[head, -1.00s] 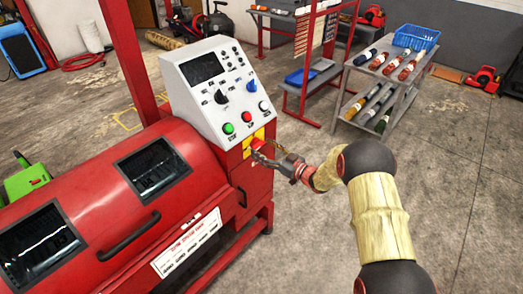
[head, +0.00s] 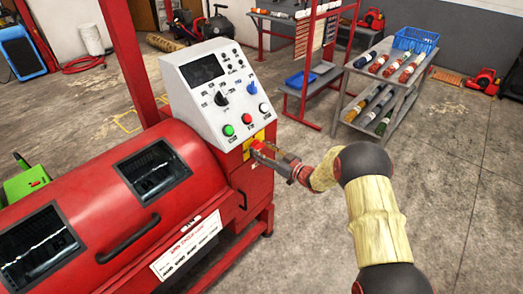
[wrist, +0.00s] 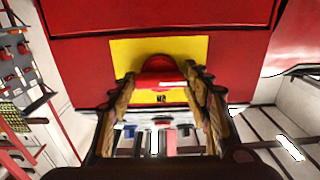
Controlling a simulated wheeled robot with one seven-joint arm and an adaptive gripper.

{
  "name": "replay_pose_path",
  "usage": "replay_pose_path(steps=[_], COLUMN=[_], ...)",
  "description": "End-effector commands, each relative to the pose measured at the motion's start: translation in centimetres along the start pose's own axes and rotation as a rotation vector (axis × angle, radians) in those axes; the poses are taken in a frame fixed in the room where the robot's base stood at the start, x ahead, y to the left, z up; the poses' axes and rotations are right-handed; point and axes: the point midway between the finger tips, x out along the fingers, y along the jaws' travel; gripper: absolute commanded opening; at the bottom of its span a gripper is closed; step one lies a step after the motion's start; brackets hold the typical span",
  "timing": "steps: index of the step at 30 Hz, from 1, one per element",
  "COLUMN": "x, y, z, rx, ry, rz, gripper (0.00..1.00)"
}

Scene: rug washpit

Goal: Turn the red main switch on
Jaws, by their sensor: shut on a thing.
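The red main switch (wrist: 160,70) is a rounded red knob on a yellow plate (wrist: 122,55), on the red front of the machine. In the wrist view my gripper (wrist: 162,84) has one finger on each side of the knob, shut on it. In the head view my gripper (head: 267,150) reaches the switch from the right, just below the sloped control panel (head: 207,77). The yellow plate shows there behind the fingers, which partly hide the switch. I cannot read the switch's on or off mark.
The panel carries green, red and white buttons, a black knob and a blue knob (head: 252,88). The red drum machine (head: 90,190) fills the left. A grey cart (head: 370,100) with rolled pieces and a blue basket (head: 415,39) stands behind right.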

Motion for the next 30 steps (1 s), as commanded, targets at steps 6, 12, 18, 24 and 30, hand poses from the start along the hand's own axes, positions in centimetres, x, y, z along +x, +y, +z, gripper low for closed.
replay_pose_path(steps=[6,12,18,24,30], x=[-0.01,-0.01,-0.02,-0.01,-0.04], y=[0.02,0.02,0.01,0.03,0.02], z=[0.0,-0.02,-0.13,-0.27,-0.3], rx=[0.0,0.009,0.069,0.202,0.386], ry=[0.0,0.0,-0.001,-0.001,-0.001], rz=[0.0,0.0,0.001,0.001,0.001], gripper=[0.24,0.23,0.23,0.23,0.23])
